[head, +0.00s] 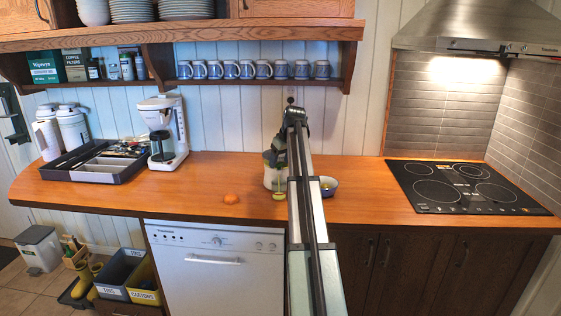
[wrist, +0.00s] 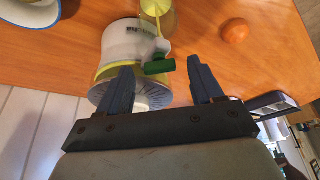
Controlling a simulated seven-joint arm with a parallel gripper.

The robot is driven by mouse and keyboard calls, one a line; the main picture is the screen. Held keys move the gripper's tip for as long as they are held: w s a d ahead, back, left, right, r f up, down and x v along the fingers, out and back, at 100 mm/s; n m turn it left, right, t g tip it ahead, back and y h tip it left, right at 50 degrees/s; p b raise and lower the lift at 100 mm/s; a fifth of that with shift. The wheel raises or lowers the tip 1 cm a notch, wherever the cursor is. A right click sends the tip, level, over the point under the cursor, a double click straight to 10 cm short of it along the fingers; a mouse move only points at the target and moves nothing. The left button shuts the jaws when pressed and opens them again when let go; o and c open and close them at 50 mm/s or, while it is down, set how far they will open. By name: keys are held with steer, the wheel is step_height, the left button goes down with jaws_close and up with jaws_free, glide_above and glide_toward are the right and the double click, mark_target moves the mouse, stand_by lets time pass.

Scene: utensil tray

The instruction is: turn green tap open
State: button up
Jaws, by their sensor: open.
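The green tap (wrist: 159,66) sticks out from a white dispenser (wrist: 122,40) with a yellow band in the wrist view. The dispenser also shows in the head view (head: 269,178), partly hidden behind my arm; I cannot make out the tap clearly there. My gripper (wrist: 160,68) is open in the wrist view, its two dark fingers spread apart. The tap appears between the fingertips in the picture, closer to the left finger. I see no grip on it, and cannot tell whether a finger touches it.
A yellowish glass (wrist: 158,14) stands beside the tap. An orange fruit (wrist: 235,31) lies on the wooden counter (head: 370,200). A bowl (head: 328,186) is right of my arm. A coffee maker (head: 165,130) and utensil tray (head: 72,174) stand left; a hob (head: 465,187) is right.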

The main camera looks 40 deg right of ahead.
steer(key=v, duration=1.3)
steer(key=shift+s+r, duration=0.15)
steer(key=shift+r, duration=0.05)
steer(key=shift+c, duration=1.4)
steer(key=x, duration=1.3)
steer(key=shift+w+f, duration=0.2)
steer(key=shift+f, duration=0.15)
steer(key=c, duration=0.8)
